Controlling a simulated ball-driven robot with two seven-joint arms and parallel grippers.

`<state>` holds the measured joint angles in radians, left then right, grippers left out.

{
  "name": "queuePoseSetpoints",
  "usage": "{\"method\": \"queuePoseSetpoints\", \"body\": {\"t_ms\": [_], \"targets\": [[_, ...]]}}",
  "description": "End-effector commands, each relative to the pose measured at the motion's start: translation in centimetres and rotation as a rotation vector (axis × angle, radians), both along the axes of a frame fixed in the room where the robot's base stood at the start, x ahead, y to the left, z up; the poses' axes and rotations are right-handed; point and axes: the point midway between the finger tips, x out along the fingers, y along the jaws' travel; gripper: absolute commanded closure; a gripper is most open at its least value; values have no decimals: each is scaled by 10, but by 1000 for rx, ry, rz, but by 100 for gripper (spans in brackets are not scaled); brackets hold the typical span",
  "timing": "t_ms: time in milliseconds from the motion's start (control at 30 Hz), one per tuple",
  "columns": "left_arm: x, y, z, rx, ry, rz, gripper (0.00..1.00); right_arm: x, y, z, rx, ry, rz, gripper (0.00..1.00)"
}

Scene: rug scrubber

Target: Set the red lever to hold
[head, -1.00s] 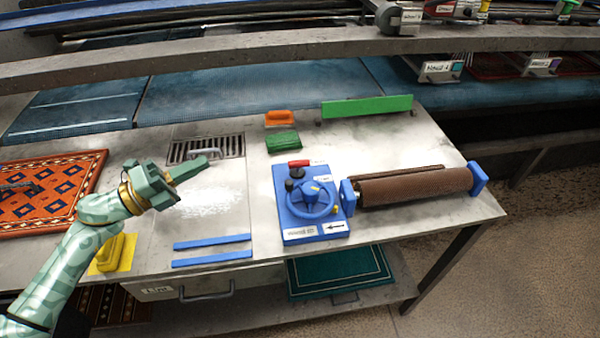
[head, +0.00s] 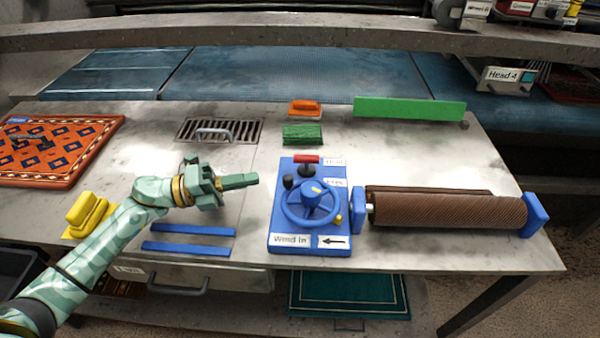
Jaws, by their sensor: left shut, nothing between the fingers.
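The red lever (head: 307,160) is a short red handle at the back of the blue control box (head: 282,226) on the grey bench. Two small white labels stand to the right of it; the upper one is too small to read surely. A blue handwheel (head: 309,204) and a black knob (head: 288,182) sit on the same box. A front label (head: 290,240) reads "Wind In" beside an arrow label. My left gripper (head: 254,179) is shut and empty, left of the box, pointing right towards it and apart from it. My right gripper is not in view.
A brown roller (head: 450,211) between blue end plates lies right of the box. Green (head: 303,134) and orange (head: 305,108) brushes and a long green bar (head: 409,109) stand behind. Blue strips (head: 190,247), a yellow block (head: 88,211) and an orange rug (head: 55,150) lie left.

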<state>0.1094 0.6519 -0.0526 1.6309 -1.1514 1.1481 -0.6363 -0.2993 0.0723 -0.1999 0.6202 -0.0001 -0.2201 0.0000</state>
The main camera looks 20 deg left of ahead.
Motion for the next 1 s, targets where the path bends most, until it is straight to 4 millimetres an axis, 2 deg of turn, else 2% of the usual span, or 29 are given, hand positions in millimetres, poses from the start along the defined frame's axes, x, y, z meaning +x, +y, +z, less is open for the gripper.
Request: {"method": "queuePoseSetpoints", "body": {"t_ms": [233, 367, 800, 1000], "targets": [[0, 0, 1, 0, -1, 0, 100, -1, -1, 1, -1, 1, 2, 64], [4, -7, 2, -1, -2, 0, 100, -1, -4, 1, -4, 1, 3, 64], [40, -71, 7, -2, -2, 0, 100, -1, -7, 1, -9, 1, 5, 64], [48, -85, 8, -1, -1, 1, 100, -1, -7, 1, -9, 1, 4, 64]]}}
